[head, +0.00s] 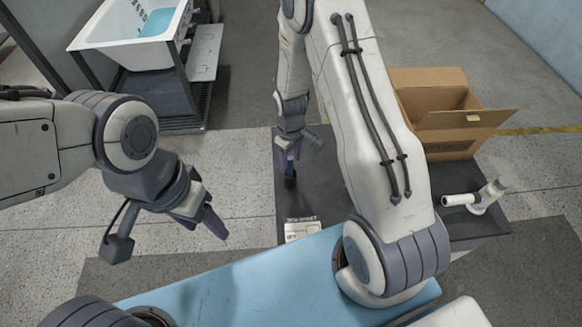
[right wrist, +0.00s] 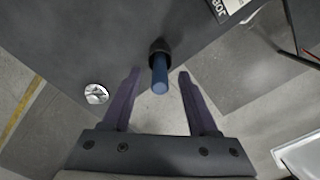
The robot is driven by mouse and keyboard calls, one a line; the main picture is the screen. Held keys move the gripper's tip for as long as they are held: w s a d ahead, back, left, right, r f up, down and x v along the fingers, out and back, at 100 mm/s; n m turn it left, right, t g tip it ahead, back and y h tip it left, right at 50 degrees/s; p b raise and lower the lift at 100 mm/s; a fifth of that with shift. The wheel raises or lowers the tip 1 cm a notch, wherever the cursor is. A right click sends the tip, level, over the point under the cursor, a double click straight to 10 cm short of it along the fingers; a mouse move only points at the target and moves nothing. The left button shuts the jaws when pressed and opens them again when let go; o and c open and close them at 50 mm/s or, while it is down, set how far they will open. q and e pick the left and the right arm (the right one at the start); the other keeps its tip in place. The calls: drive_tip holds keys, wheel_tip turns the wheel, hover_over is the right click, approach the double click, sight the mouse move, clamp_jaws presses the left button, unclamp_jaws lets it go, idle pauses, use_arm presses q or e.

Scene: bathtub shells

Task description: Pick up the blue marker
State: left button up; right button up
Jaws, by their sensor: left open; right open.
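The blue marker (head: 290,169) stands upright on the dark table (head: 330,195) near its left edge, with its black lower part at the bottom. In the right wrist view the blue marker (right wrist: 160,76) points toward the camera, between the fingertips of my right gripper (right wrist: 159,73), with gaps on both sides. In the head view my right gripper (head: 290,151) is just above the marker and partly overlaps it; it is open and holds nothing. My left gripper (head: 205,220) is open and empty, off to the left over the floor.
A white pipe fitting (head: 482,197) and an open cardboard box (head: 435,148) are at the table's right side. A printed label (head: 302,229) lies near its front edge. A blue surface (head: 260,280) is in front. A bathtub shell (head: 110,42) on a dark frame is at back left.

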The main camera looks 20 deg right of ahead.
clamp_jaws()
idle(0.3)
